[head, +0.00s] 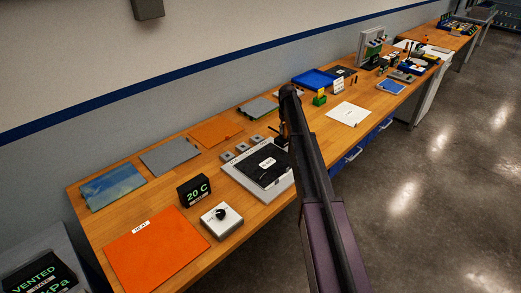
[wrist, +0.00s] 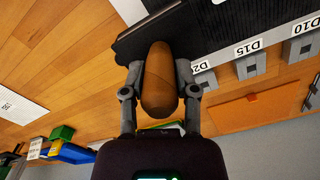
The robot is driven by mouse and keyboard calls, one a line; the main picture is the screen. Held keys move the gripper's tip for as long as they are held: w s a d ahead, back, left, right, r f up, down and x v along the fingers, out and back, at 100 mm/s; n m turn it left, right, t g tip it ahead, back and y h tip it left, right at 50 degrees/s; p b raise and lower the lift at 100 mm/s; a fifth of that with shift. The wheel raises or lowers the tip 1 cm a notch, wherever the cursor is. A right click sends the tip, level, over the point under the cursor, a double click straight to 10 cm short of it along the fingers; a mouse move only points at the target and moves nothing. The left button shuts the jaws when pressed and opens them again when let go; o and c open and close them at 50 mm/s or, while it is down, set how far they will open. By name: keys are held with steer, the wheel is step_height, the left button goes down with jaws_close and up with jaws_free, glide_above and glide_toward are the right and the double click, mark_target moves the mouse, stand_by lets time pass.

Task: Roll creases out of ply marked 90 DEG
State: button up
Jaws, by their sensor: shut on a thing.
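My gripper (wrist: 158,82) is shut on a brown rounded wooden handle (wrist: 159,85), which looks like that of a roller. Its far end is hidden. In the head view my gripper (head: 282,137) is small and dark, at the right edge of a grey plate, partly hidden by my arm. A black ply (head: 262,172) with a white label lies on that grey plate (head: 277,190); the label is too small to read. The black ply's edge (wrist: 200,25) also shows in the wrist view, just beyond the handle. I cannot tell whether the tool touches the ply.
Grey blocks (head: 242,147) labelled D10, D15 and one partly hidden stand behind the plate. An orange sheet (head: 216,130) and grey sheets lie along the wall. A 20 C display (head: 194,191), knob box (head: 221,219) and orange HEAT mat (head: 156,252) stand left. A white sheet (head: 349,114) lies right.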

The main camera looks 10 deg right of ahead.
steer(key=s+a+r+p, duration=0.2)
steer(key=s+a+r, duration=0.1)
steer(key=s+a, duration=1.1)
steer(key=shift+s+a+p, duration=0.25)
steer(key=shift+s+p, duration=0.15)
steer(key=shift+s, duration=0.6)
steer(key=shift+f, duration=0.1)
